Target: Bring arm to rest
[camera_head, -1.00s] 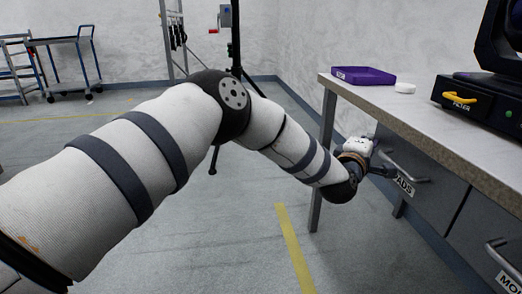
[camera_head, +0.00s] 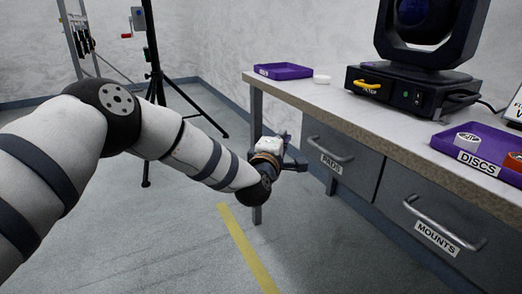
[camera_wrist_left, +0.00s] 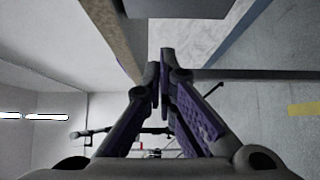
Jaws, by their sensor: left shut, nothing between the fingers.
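My left gripper (camera_head: 297,165) is at the end of my outstretched left arm, beside the left end of the workbench (camera_head: 345,115). It is shut and empty. In the left wrist view the two dark fingers with purple pads (camera_wrist_left: 160,70) come together at the tips. In the head view the gripper is left of the PADS drawer (camera_head: 340,158) and its handle (camera_head: 328,150), with a small gap between them in the picture. My right gripper is in neither view.
The MOUNTS drawer (camera_head: 430,215) is shut. A black stand (camera_head: 155,90) is behind my arm. The floor in front is clear.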

